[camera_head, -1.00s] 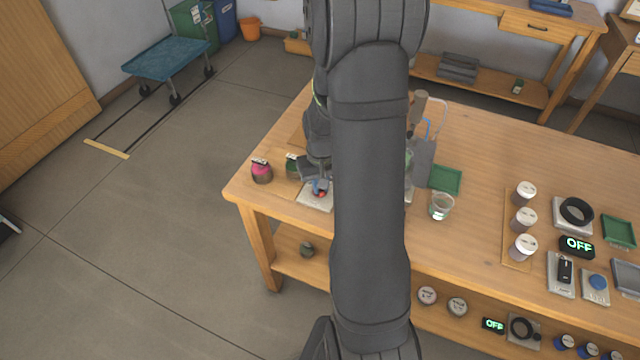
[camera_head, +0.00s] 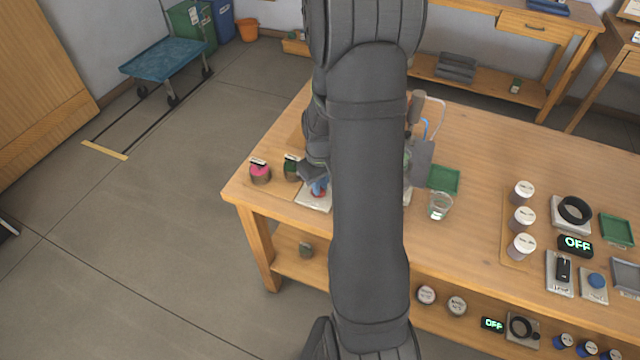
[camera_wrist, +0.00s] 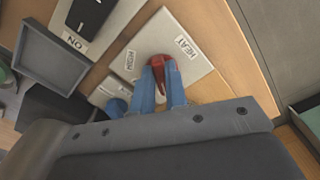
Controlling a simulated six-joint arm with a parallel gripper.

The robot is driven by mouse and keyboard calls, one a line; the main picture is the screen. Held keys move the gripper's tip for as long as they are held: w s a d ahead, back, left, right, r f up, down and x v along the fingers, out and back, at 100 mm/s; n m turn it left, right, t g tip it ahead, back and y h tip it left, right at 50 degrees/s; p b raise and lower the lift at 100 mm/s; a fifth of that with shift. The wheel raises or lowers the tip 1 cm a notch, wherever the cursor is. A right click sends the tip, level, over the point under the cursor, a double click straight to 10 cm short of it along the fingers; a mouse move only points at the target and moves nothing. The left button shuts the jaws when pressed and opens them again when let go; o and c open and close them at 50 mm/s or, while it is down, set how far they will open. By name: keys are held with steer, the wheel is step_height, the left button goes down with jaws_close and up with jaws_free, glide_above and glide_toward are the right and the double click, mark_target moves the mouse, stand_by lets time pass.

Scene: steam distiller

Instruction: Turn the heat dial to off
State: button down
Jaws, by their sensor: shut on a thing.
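The heat dial (camera_wrist: 161,61) is a red knob on a pale plate (camera_wrist: 199,70) in the wrist view. One label on the plate reads HEAT, and another at its left corner seems to read HIGH. My gripper (camera_wrist: 161,78) has its blue fingers down on the dial, one on each side, shut on it. A small white mark shows between the fingers. In the head view my gripper (camera_head: 319,186) and the plate (camera_head: 310,203) are near the table's front left corner. My arm hides part of this area, and the dial's setting cannot be read there.
A pink-topped jar (camera_head: 260,172) and a dark green jar (camera_head: 291,168) stand close left of my gripper. A glass beaker (camera_head: 440,206) and a green tray (camera_head: 444,179) are right of my arm. A grey tray (camera_wrist: 58,55) and an ON label (camera_wrist: 75,41) show in the wrist view.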

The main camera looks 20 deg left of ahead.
steer(key=c, duration=1.4)
jaws_free()
steer(key=shift+c, duration=0.2)
step_height(320, 180, up, 18)
steer(key=shift+f, duration=0.25)
steer(key=shift+f, duration=0.15)
step_height(320, 180, down, 17)
steer(key=shift+f, duration=0.1)
